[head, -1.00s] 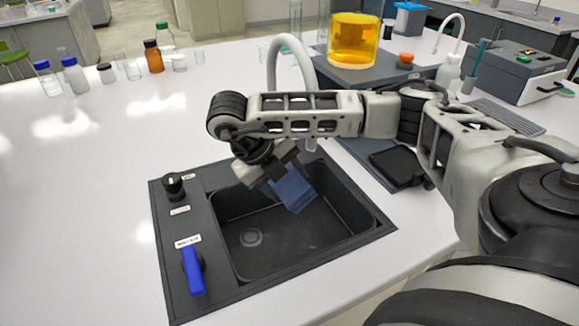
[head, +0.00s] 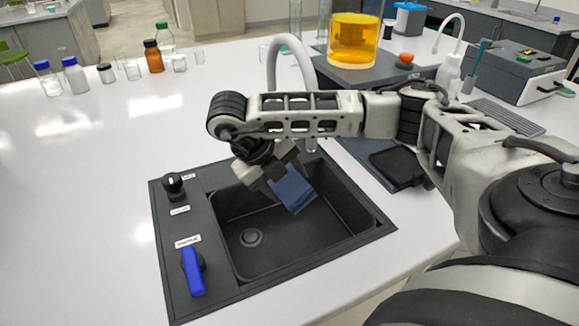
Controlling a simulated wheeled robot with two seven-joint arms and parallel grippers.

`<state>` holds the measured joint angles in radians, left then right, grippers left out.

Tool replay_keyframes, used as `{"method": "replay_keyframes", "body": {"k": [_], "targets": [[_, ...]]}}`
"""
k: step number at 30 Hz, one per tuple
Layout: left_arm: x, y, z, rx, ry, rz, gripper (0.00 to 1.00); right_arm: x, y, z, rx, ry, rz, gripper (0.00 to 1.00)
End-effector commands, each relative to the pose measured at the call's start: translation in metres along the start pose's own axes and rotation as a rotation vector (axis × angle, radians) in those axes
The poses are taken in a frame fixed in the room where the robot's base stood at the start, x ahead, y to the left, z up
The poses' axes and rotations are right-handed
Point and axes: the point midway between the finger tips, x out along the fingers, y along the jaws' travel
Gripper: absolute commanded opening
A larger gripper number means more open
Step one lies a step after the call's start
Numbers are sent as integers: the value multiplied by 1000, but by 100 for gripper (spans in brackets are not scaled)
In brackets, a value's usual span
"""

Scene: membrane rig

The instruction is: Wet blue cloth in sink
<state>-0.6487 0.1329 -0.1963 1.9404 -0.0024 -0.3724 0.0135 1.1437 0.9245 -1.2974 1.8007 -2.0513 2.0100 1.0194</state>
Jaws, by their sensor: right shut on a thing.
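The blue cloth (head: 292,190) hangs from my right gripper (head: 274,172), which is shut on it. The cloth is over the back part of the black sink (head: 290,243), above the basin floor. I cannot see any water running. A blue lever (head: 193,271) and a black knob (head: 173,186) sit on the left rim of the sink. My left gripper is not in view.
A large beaker of orange liquid (head: 354,41) stands on a dark surface behind the sink. Several bottles, including a brown one (head: 153,57), stand at the back left. A black pad (head: 398,167) lies right of the sink.

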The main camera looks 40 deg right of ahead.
Motion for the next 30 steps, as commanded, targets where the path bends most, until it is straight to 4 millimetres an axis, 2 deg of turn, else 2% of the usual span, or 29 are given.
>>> {"method": "replay_keyframes", "body": {"k": [11, 23, 30], "targets": [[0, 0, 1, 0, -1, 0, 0, -1, -1, 0, 0, -1, 0, 38], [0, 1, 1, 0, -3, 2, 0, -32, -17, 0, 2, -3, 0, 38], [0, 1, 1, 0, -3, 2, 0, -35, -19, -2, 0, 0, 0, 38]]}}
